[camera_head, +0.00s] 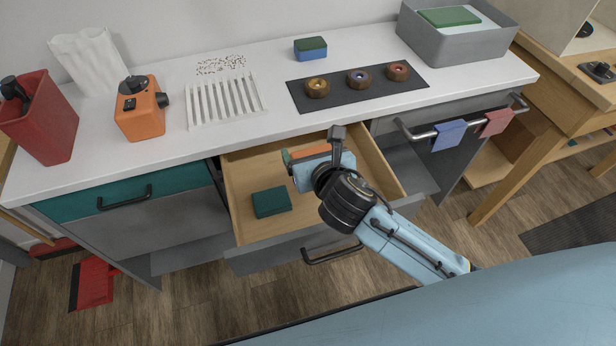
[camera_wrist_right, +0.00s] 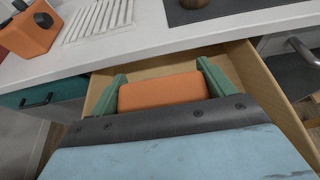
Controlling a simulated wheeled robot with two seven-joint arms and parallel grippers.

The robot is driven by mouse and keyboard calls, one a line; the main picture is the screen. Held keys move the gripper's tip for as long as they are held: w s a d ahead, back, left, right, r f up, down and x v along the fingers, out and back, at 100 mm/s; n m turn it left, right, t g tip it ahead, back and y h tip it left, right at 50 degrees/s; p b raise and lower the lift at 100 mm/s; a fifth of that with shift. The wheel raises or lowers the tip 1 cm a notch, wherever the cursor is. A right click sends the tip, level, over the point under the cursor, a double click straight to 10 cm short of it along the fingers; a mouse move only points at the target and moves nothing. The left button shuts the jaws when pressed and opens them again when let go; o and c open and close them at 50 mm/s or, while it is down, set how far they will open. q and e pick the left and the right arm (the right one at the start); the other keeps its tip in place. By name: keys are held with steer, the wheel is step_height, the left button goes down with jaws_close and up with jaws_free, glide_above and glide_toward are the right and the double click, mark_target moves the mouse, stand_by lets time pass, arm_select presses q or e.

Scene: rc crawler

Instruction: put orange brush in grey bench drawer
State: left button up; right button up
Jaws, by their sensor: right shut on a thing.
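The orange brush (camera_head: 311,152) is held by my right gripper (camera_head: 305,158) above the open drawer. In the right wrist view the orange brush (camera_wrist_right: 163,91) sits between the two green fingers, which are closed on its ends. The grey bench drawer (camera_head: 243,170) is pulled out, with a pale wooden inside. Its back part also shows in the right wrist view (camera_wrist_right: 238,58). The brush's underside is hidden, so I cannot tell how far it is above the drawer floor. My left gripper is not in view.
A dark teal block (camera_head: 271,202) lies in the front left of the drawer. The white worktop (camera_head: 290,120) stands behind and above the drawer. On it are an orange device (camera_head: 140,108), a white rack (camera_head: 226,100) and a dark mat with doughnuts (camera_head: 335,98). Drawer floor around the block is free.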

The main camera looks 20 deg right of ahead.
step_height(320, 180, down, 3)
steer(key=shift+f+b, duration=0.15)
steer(key=shift+b, duration=0.25)
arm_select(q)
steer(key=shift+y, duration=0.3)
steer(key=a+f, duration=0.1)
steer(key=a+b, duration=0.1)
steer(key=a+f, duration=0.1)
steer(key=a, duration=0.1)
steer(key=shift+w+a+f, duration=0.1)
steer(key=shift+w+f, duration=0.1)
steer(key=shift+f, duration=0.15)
arm_select(e)
step_height(320, 180, down, 4)
steer(key=shift+f, duration=0.25)
